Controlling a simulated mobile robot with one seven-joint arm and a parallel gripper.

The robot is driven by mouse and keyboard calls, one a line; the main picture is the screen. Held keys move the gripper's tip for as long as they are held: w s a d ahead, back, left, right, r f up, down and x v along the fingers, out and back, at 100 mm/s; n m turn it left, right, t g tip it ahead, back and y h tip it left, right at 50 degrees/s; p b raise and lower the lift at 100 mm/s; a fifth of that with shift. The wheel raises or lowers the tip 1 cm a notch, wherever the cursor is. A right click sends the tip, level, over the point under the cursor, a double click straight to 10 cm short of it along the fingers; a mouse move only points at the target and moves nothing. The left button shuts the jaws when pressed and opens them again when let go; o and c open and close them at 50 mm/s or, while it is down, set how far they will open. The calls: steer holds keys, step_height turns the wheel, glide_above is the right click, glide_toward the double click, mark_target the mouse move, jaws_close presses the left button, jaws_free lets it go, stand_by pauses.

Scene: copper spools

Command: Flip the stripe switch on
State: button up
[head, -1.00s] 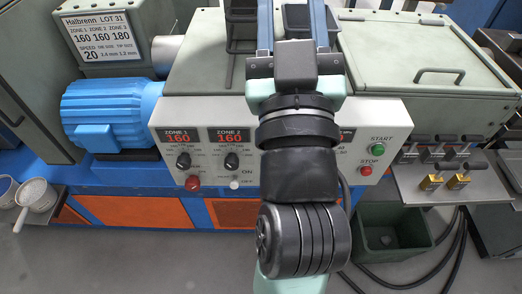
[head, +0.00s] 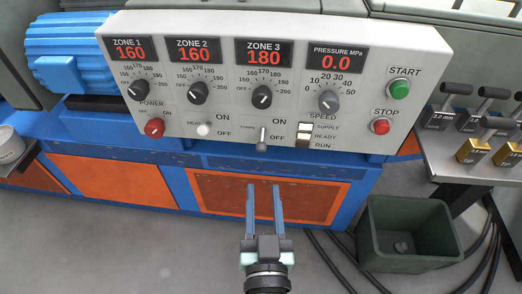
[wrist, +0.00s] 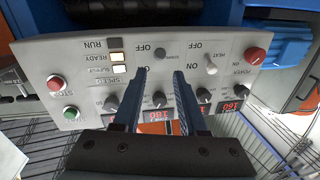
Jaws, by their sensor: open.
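The stripe switch (head: 262,139) is a small grey lever on the front of the pale control panel (head: 380,150), below the zone 3 dial. ON and OFF are printed to its right; its dark tip appears low, toward OFF. In the wrist view the panel is upside down, and the stripe switch (wrist: 160,53) shows just beyond the fingertips. My gripper (head: 263,187) is open and empty. In the head view its two blue fingers appear below the switch, not touching it. The wrist view also shows my gripper (wrist: 159,72) with fingers apart.
The white-tipped heat switch (head: 204,130) is left of the stripe switch, with the red power knob (head: 154,127) beyond. Supply/ready/run lights (head: 304,134) are close right. Zone dials sit above. A green bin (head: 412,205) stands lower right. Floor in front is open.

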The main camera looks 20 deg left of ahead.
mark_target(261, 145)
steer(key=p+x, duration=0.2)
steer(key=x, duration=1)
steer(key=shift+p, duration=0.35)
jaws_close()
